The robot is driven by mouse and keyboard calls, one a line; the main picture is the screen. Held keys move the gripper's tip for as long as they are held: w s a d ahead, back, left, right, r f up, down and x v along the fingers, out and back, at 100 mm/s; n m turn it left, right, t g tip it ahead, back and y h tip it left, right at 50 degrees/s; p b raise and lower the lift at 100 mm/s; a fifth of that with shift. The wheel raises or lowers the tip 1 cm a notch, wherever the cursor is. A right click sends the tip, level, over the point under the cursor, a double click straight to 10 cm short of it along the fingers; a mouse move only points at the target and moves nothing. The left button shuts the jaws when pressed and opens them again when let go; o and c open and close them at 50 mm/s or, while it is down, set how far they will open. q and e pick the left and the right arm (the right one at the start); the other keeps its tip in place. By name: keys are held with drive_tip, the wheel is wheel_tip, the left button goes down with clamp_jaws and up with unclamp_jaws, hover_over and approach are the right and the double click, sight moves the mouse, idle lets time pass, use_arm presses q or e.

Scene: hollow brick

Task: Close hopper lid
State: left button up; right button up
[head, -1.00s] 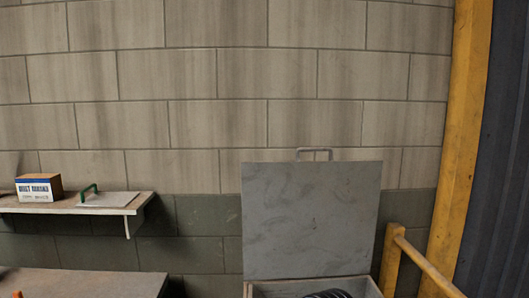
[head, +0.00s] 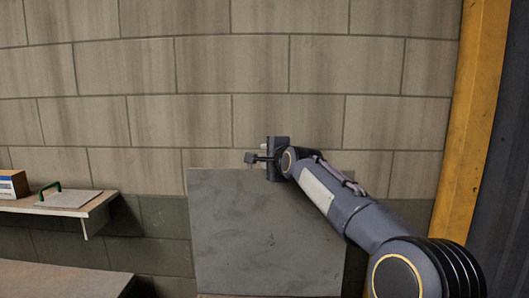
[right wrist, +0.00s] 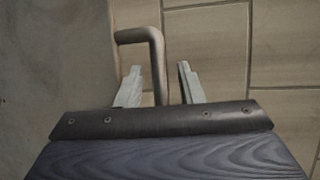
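The hopper lid (head: 245,235) is a flat grey panel standing upright, open, against the wall in the head view. In the right wrist view the lid (right wrist: 55,60) fills the left side, and its bent metal handle (right wrist: 139,36) sticks out from its edge. My right gripper (head: 262,158) is at the lid's top edge and hides the handle in the head view. In the right wrist view the right gripper (right wrist: 159,72) is open, with one leg of the handle between its fingers and gaps showing. The hopper's box is almost wholly below the head view. My left gripper is not in view.
A wall shelf (head: 93,208) at left holds a blue and white box (head: 12,184) and a plate with a green handle (head: 68,198). A table top (head: 60,280) is at lower left. A yellow post (head: 468,130) stands at right. The block wall is close behind the lid.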

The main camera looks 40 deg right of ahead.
drive_tip(key=shift+x, duration=0.9)
drive_tip(key=shift+s+d, duration=0.1)
drive_tip(key=shift+d, duration=0.05)
clamp_jaws()
